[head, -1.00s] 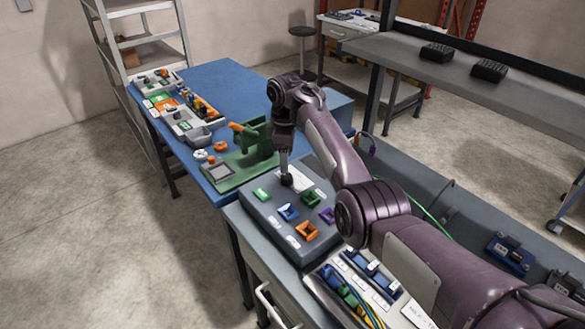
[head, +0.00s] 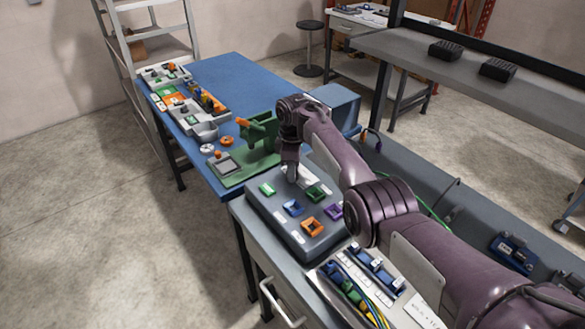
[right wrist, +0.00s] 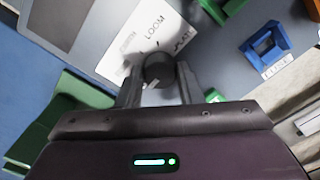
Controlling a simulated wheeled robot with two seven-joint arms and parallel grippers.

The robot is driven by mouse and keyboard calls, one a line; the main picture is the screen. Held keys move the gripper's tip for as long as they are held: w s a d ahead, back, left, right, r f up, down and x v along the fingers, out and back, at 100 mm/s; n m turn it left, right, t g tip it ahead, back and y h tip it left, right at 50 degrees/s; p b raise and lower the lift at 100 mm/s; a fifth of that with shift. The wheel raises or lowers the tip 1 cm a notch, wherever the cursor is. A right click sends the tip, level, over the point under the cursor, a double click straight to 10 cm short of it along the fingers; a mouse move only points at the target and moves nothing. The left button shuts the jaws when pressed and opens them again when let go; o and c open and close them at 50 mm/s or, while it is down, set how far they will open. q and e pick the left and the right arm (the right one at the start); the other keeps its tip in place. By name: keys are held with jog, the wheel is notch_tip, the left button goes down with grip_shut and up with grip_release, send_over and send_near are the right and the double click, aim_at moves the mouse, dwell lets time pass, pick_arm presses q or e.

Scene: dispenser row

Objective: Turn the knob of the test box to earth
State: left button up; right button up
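The grey test box (head: 268,213) stands on the near bench, with coloured square sockets on its top. Its dark round knob (right wrist: 158,68) sits on a white label plate (right wrist: 112,68) in the right wrist view. The plate reads "EARTH" at left, "LOOM" in the middle and "PLATE" at right. My right gripper (right wrist: 158,84) is open, with one finger on each side of the knob; I see slim gaps beside it. In the head view my right gripper (head: 291,176) points down at the box's back part and hides the knob. My left gripper is out of view.
A green fixture (head: 258,140) stands on the blue table (head: 230,85) behind the box. A blue socket (right wrist: 268,48) is right of the knob. A tray with coloured parts and wires (head: 350,290) lies in front of the box.

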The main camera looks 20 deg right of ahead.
jog(key=shift+r, duration=0.1)
jog(key=shift+c, duration=0.9)
jog(key=shift+m, duration=0.3)
jog(key=m+p, duration=0.1)
jog(key=m, duration=0.2)
jog(key=shift+r, duration=0.1)
jog(key=m+p, duration=0.1)
jog(key=m, duration=0.1)
jog(key=shift+m, duration=0.3)
jog(key=m, duration=0.3)
jog(key=shift+w+m, duration=0.1)
jog(key=shift+m, duration=0.2)
jog(key=m, duration=0.4)
jog(key=shift+m, duration=1.9)
